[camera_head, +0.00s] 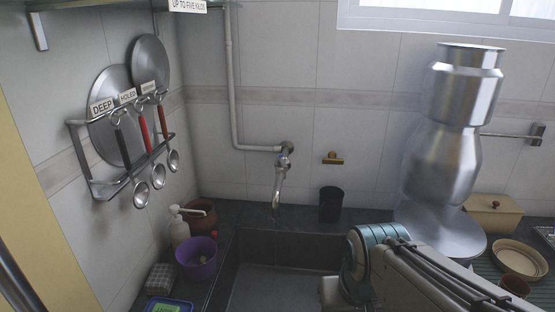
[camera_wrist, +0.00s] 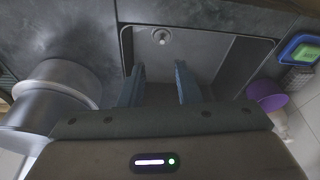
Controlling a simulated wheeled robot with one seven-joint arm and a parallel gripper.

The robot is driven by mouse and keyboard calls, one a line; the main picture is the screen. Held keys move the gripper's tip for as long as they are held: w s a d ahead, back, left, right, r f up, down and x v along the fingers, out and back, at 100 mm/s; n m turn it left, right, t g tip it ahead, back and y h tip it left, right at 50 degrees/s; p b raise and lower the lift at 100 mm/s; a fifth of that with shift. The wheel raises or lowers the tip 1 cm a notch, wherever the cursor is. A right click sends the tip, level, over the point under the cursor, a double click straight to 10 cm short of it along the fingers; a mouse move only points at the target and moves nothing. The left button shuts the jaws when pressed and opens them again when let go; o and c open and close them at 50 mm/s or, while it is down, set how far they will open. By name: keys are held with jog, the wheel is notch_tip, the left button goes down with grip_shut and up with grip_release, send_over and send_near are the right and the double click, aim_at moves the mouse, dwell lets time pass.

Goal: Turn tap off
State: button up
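The tap (camera_head: 283,163) is on the tiled back wall at the end of a grey pipe, its curved spout hanging over the sink (camera_head: 272,280). Its handle is small, and I cannot tell its position. Whether water runs from the spout is unclear. My arm reaches in from the lower right in the head view, and my gripper's fingers are not visible there. In the wrist view my gripper (camera_wrist: 160,78) is open and empty, with two dark fingers apart above the sink, whose drain (camera_wrist: 162,37) shows beyond them. The tap is not discernible in the wrist view.
Stacked steel canisters (camera_head: 440,165) stand right of the sink. A black cup (camera_head: 331,204) stands behind the sink. A purple bowl (camera_head: 196,258), soap dispenser (camera_head: 180,228) and brown pot (camera_head: 201,214) are at left. A ladle rack (camera_head: 122,160) hangs on the left wall.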

jog(key=shift+w+r, duration=0.25)
jog(key=shift+r, duration=0.05)
jog(key=c, duration=0.5)
jog(key=w+r+y+p, duration=0.1)
jog(key=w+r, duration=0.5)
jog(key=w, duration=0.2)
jog(key=w+d+r+y+p, duration=0.1)
jog(key=w+r+p, duration=0.1)
jog(key=w+r, duration=0.4)
jog(key=w, duration=0.2)
jog(key=shift+w+y, duration=0.35)
jog(key=shift+y, duration=0.05)
jog(key=n+y+p, duration=0.2)
jog(key=y+p, duration=0.1)
send_near(283, 165)
jog(key=s+d+r, duration=0.1)
jog(key=d+r, duration=0.2)
jog(key=d, duration=0.4)
jog(key=w+a+f+t+p, duration=0.1)
jog(key=w+a+f+p, duration=0.1)
jog(key=a+f, duration=0.6)
jog(key=shift+w+f+n, duration=0.3)
jog(key=shift+w+f, duration=0.1)
jog(key=shift+f, duration=0.3)
